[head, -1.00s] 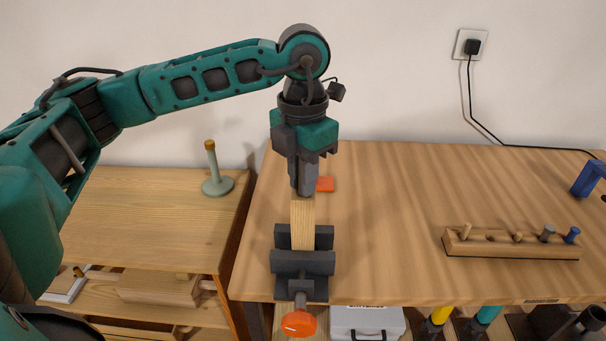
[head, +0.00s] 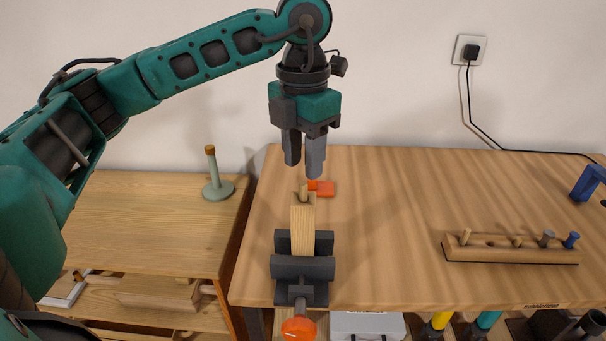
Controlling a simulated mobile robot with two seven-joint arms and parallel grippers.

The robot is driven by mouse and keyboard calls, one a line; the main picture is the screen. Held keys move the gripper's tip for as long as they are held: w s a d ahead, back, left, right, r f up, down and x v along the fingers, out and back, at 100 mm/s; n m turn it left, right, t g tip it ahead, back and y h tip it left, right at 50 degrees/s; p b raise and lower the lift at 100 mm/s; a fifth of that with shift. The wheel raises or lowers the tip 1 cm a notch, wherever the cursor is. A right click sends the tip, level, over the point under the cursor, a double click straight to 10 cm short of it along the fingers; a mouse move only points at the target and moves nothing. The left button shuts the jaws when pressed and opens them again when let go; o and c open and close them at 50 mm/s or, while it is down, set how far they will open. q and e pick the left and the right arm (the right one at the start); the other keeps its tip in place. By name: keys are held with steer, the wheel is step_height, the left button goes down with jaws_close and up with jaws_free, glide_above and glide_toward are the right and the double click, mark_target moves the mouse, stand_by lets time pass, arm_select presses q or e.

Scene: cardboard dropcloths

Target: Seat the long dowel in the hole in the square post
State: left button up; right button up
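The square post (head: 303,229) is light wood and stands upright in a dark grey vise (head: 302,268) at the table's front edge. A dowel (head: 303,191) stands upright in the top of the post, with a short end showing above it. How deep it sits is hidden. My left gripper (head: 304,169) points down just above the dowel. Its two fingers are apart with nothing between them. My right gripper is not in view.
A wooden rack (head: 500,252) with several pegs, tan, grey and blue, lies on the right of the table. An orange-red object (head: 324,188) lies behind the post. A blue object (head: 588,182) is at the right edge. The table's middle is clear.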

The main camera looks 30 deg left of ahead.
mark_target(303, 183)
arm_select(q)
step_height(303, 183, up, 7)
steer(key=shift+p, duration=0.45)
stand_by(0.3)
